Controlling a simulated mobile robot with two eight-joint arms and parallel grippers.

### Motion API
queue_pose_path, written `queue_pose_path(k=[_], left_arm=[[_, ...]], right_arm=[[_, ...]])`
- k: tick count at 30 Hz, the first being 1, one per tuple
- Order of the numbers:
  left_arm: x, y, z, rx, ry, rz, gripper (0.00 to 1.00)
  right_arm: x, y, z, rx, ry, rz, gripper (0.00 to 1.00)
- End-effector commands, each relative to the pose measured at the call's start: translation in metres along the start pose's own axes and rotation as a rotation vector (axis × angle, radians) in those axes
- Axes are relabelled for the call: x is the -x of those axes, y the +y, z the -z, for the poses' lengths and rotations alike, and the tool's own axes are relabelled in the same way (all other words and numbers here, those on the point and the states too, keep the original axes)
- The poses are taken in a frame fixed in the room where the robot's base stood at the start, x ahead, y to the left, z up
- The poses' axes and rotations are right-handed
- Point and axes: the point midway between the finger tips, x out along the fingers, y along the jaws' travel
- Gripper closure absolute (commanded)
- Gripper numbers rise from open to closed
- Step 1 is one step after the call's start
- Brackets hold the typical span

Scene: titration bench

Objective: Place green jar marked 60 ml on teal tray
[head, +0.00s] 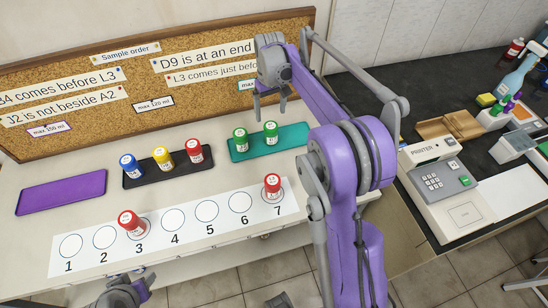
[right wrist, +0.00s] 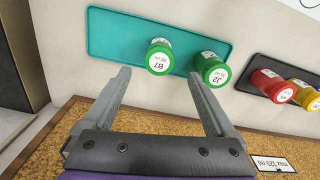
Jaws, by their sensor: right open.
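Two green jars stand on the teal tray (head: 292,141): the left one (head: 240,139) and the right one (head: 270,132). In the right wrist view they read B7 (right wrist: 159,58) and J2 (right wrist: 211,69); their volume marks are too small to read. My right gripper (head: 270,112) is open and empty, above the back of the teal tray. In the right wrist view its fingertips (right wrist: 159,75) are spread, with the B7 jar beyond the gap and J2 near one fingertip. Part of my left arm's end (head: 122,292) shows at the bottom edge; its jaws are unclear.
A black tray (head: 183,174) holds blue, yellow and red jars. The purple tray (head: 62,192) is empty. Red jars stand by circle 3 (head: 131,222) and at circle 7 (head: 273,185) of the numbered strip (head: 222,231). The corkboard (head: 95,60) rises behind; a printer (head: 440,180) stands right.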

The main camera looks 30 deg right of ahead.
Motion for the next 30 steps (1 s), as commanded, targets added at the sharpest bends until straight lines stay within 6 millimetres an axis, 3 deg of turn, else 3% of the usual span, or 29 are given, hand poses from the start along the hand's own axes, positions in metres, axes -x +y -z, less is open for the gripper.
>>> queue_pose_path(k=[5, 9, 14, 21, 24, 30], left_arm=[[0.000, 0.000, 0.000, 0.000, 0.000, 0.000, 0.50], [0.000, 0.000, 0.000, 0.000, 0.000, 0.000, 0.50], [0.000, 0.000, 0.000, 0.000, 0.000, 0.000, 0.50], [0.000, 0.000, 0.000, 0.000, 0.000, 0.000, 0.50], [0.000, 0.000, 0.000, 0.000, 0.000, 0.000, 0.50], [0.000, 0.000, 0.000, 0.000, 0.000, 0.000, 0.50]], right_arm=[[0.017, -0.022, -0.026, 0.012, 0.046, -0.007, 0.09], [0.033, -0.051, -0.072, 0.025, 0.123, -0.015, 0.09], [0.038, -0.081, -0.134, 0.041, 0.218, -0.016, 0.09], [0.014, -0.112, -0.230, 0.062, 0.358, -0.003, 0.09], [-0.002, -0.119, -0.261, 0.069, 0.406, 0.005, 0.09], [-0.025, -0.126, -0.293, 0.076, 0.462, 0.018, 0.09]])
